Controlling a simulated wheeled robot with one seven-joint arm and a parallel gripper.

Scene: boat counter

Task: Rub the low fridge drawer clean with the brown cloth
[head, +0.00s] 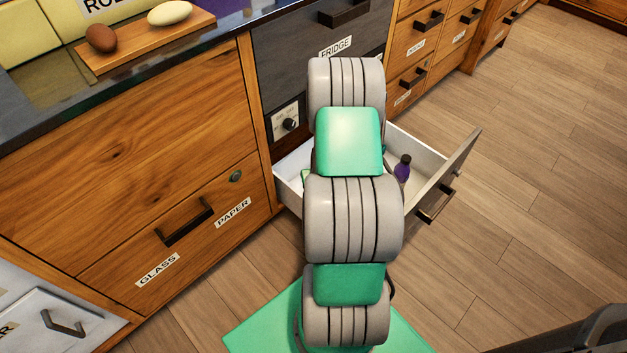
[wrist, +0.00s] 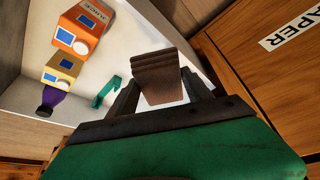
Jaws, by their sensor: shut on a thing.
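The low fridge drawer (head: 428,152) is pulled open below the fridge panel, with a white inside and a dark handle on its front. Its white inner surface also shows in the wrist view (wrist: 33,98). My gripper (wrist: 163,92) is shut on the brown cloth (wrist: 159,72), a folded, ridged piece standing out between the fingers. The cloth is over or in the drawer, near a side wall; I cannot tell whether it touches the surface. In the head view my arm hides the gripper, the cloth and the middle of the drawer.
In the drawer are an orange juice carton (wrist: 80,30), a yellow carton (wrist: 61,72), a purple bottle (head: 402,168) and a small green item (wrist: 106,92). The wooden paper drawer front (head: 208,220) stands close on the left.

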